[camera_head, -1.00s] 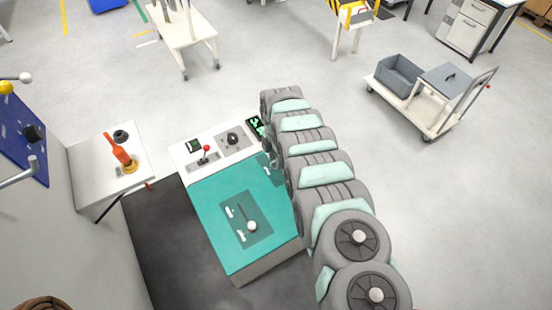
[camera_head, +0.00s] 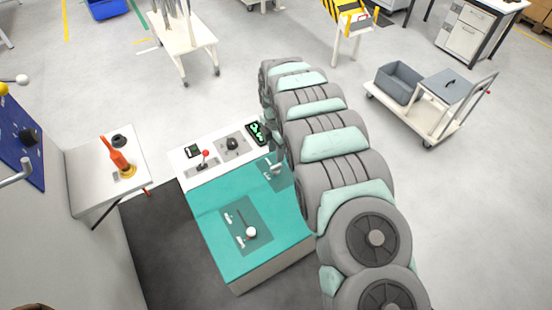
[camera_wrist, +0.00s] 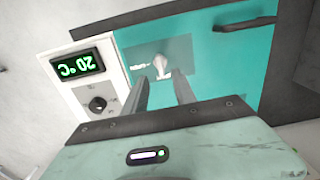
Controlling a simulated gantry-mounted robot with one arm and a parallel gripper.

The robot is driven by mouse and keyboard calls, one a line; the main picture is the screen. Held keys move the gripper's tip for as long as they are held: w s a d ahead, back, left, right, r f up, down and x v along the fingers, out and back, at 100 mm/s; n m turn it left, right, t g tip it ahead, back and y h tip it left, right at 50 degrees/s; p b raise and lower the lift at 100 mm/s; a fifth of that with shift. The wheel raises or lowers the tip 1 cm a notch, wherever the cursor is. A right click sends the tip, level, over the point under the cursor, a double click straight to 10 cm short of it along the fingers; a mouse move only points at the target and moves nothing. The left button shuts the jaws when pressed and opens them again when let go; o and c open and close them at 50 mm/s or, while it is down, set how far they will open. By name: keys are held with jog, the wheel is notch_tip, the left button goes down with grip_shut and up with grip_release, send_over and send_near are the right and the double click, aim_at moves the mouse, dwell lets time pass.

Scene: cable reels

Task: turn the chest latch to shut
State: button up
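The teal-topped chest (camera_head: 205,210) stands left of my arm, and its teal face also fills much of the wrist view (camera_wrist: 215,75). A small pale latch (camera_wrist: 160,63) sits on a grey-teal plate near the panel end of the chest. In the head view that plate (camera_head: 270,167) shows beside my arm. My gripper (camera_wrist: 159,79) has its two dark fingers apart, with the latch seen between and just beyond their tips. I cannot tell whether they touch it. A second plate carries a dark lever with a white knob (camera_head: 251,232), also at the wrist view's upper right (camera_wrist: 222,28).
The chest's white panel holds a red-knobbed lever (camera_head: 205,154), a black dial (camera_head: 232,143) and a green-lit display (camera_wrist: 77,64). A side table (camera_head: 85,170) with an orange tool stands left. A trolley (camera_head: 430,110) is at the upper right, with open floor around it.

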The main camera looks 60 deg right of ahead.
jog(key=shift+r+b, duration=0.3)
jog(key=shift+r, duration=1.25)
